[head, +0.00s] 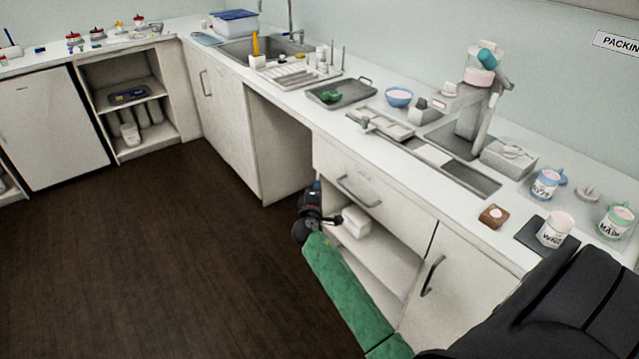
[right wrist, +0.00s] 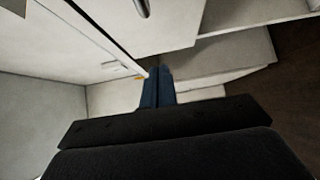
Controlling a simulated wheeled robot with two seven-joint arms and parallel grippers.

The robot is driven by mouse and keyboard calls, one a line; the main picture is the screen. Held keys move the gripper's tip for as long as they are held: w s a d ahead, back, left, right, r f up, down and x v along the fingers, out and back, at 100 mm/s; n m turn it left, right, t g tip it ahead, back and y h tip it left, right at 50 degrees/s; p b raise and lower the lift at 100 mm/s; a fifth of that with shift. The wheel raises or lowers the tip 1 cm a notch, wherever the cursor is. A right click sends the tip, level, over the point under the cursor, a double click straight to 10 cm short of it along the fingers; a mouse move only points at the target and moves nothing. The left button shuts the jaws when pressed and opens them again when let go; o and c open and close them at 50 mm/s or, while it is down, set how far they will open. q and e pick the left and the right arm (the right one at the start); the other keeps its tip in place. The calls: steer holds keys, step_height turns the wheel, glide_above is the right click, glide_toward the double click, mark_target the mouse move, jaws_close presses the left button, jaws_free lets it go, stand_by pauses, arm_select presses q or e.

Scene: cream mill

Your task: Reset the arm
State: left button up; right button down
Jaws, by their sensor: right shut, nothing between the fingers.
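My right arm, in a green cover, reaches from the bottom of the head view toward the front of the counter. Its gripper (head: 317,187) is low, in front of the cabinets near the open shelf under the drawer. In the right wrist view the two blue fingers (right wrist: 158,74) lie together, shut and empty, with pale cabinet surfaces beyond them. I cannot tell how close the fingertips are to the cabinet. My left gripper is not in view.
The drawer handle (head: 358,192) and door handle (head: 432,275) stick out near my right arm. The counter above holds a grey tray (head: 360,94), a blue bowl (head: 399,97), a dispensing machine (head: 470,115) and labelled jars (head: 556,230). The dark floor (head: 150,250) at left is clear.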

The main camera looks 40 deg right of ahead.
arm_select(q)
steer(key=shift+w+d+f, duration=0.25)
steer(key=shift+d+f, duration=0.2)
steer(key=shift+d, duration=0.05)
arm_select(e)
steer(key=shift+v, duration=1.5)
